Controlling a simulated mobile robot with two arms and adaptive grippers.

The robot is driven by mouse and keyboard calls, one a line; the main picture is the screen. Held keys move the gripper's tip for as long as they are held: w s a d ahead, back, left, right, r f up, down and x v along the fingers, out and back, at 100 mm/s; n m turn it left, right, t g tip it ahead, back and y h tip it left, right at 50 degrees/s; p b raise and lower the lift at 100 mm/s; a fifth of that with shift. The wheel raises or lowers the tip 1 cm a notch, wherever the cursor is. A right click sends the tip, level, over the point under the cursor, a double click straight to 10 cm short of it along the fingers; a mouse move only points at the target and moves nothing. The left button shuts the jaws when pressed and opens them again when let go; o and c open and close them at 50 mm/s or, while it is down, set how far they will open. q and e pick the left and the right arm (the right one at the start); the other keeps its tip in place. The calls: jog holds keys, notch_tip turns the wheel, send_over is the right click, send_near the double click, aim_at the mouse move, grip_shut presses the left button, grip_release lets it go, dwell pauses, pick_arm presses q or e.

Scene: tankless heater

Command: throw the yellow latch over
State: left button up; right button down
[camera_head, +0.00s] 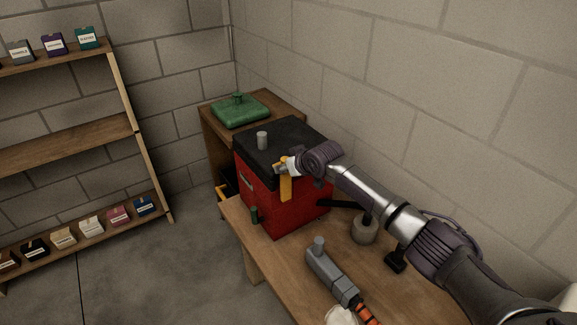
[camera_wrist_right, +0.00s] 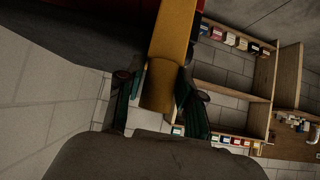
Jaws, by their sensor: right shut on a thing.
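The yellow latch (camera_head: 286,188) is on the upper front of a red box (camera_head: 312,200) with a black top (camera_head: 285,140), near the top edge. My right gripper (camera_head: 280,168) reaches in from the right and is at the latch's upper end. In the right wrist view the latch (camera_wrist_right: 171,50) runs between the two fingers of my right gripper (camera_wrist_right: 158,95), which is shut on it. The fingertips are small in the head view, and the latch's hinge is hard to make out. My left gripper is not in view.
A wooden bench (camera_head: 289,267) carries the red box, a grey tool (camera_head: 330,273) and a grey round weight-like piece (camera_head: 364,229). A green lidded thing (camera_head: 240,110) sits on a wooden cabinet behind. A shelf (camera_head: 70,145) with small boxes stands left. Open floor lies between.

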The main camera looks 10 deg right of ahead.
jog(key=shift+w+r, duration=0.1)
dwell(0.4)
jog(key=c, duration=1)
grip_release()
jog(key=shift+o, duration=0.7)
jog(key=shift+w+a, duration=0.1)
jog(key=shift+w, duration=0.05)
jog(key=v, duration=1.2)
jog(key=shift+w, duration=0.1)
